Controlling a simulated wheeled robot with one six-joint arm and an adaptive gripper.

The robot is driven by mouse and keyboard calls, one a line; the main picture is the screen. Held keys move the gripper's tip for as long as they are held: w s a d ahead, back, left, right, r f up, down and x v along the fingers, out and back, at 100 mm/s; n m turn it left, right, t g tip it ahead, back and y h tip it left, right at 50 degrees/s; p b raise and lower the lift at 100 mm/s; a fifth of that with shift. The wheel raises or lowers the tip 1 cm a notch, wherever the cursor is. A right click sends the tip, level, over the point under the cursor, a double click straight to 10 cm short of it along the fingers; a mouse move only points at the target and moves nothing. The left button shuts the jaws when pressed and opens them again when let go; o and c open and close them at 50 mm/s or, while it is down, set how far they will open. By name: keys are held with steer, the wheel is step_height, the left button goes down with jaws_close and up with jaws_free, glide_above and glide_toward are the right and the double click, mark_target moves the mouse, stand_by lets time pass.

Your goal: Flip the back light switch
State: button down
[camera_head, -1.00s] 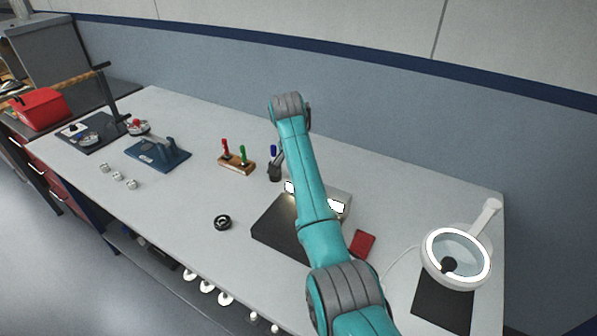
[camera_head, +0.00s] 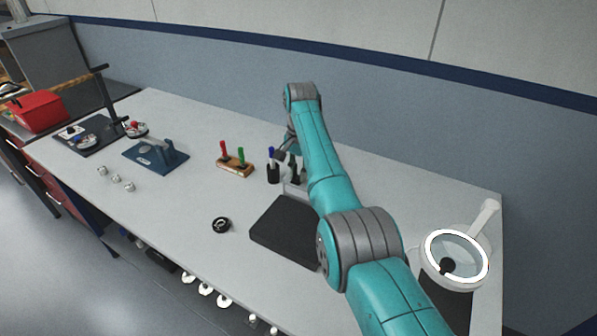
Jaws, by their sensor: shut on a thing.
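A pale light unit (camera_head: 296,188) stands at the back edge of a dark pad (camera_head: 283,231), mostly behind my arm. Its visible part shows no bright glow. I cannot make out a switch on it. My gripper (camera_head: 287,158) hangs at the far end of my teal arm, above and behind the light unit, close to a dark cup (camera_head: 273,174) with a blue marker. Its fingers are small and partly hidden by the arm. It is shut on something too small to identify.
A wooden holder (camera_head: 235,168) with red and green markers stands left of the cup. A black ring (camera_head: 221,225) lies left of the pad. A lit ring magnifier (camera_head: 456,258) stands at right. The table's front left is mostly clear.

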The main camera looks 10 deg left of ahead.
steer(key=c, duration=1)
jaws_free()
steer(key=shift+c, duration=0.2)
step_height(320, 180, up, 12)
steer(key=shift+w, duration=0.25)
steer(key=shift+d, duration=0.1)
